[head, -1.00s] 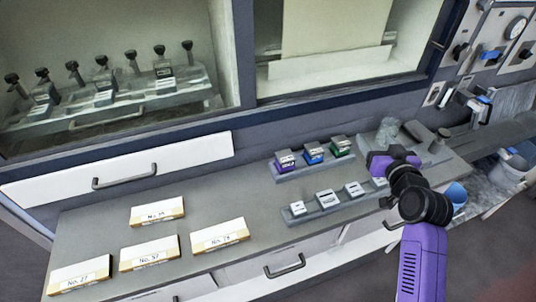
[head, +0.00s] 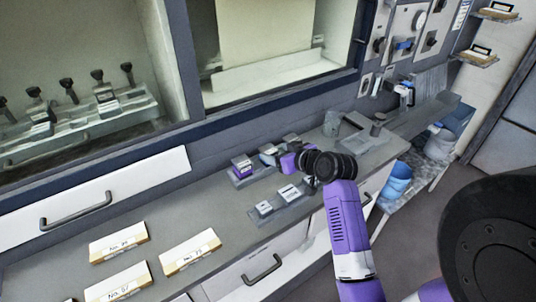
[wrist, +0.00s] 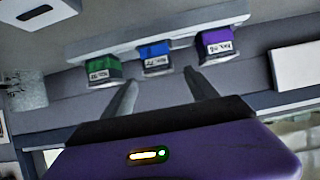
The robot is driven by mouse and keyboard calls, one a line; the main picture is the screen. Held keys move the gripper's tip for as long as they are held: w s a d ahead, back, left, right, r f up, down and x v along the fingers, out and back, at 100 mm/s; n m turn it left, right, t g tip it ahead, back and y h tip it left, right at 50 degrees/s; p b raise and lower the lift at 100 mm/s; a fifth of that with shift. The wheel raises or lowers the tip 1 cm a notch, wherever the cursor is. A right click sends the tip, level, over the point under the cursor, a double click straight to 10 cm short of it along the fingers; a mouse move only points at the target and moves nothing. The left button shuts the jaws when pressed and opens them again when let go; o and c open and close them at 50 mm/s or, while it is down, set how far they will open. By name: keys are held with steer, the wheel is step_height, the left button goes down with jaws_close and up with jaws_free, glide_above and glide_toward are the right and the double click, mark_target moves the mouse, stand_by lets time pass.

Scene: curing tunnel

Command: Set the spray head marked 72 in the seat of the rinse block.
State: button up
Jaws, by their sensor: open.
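Three small blocks with white labels sit in a row on a pale rail (wrist: 150,35): green (wrist: 103,72), blue (wrist: 155,58) and purple (wrist: 217,47). The labels are too small to read surely, so I cannot tell which is marked 72. In the head view the purple block (head: 243,166) shows at the rail's left end; the blue one (head: 268,153) is partly hidden by my gripper. My gripper (wrist: 160,90) is open and empty, its fingers pointing toward the row with the blue block between them in the picture, apart from it. I cannot surely identify the rinse block.
A front rail (head: 281,208) holds grey pieces with white tops. White labelled boxes (head: 118,242) lie on the counter's left part. A grey fixture (head: 345,130) stands at the counter's right end. A windowed cabinet (head: 100,70) with knobbed pieces borders the back. Counter between boxes and rails is clear.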

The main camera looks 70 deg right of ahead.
mark_target(270, 150)
steer(key=shift+b+x, duration=0.65)
steer(key=shift+x, duration=1.55)
steer(key=shift+c, duration=0.6)
jaws_close()
step_height(270, 150, up, 6)
steer(key=p, duration=0.5)
steer(key=shift+r, duration=0.1)
steer(key=shift+r, duration=0.1)
steer(key=shift+r+p, duration=1.4)
steer(key=shift+s+f, duration=0.1)
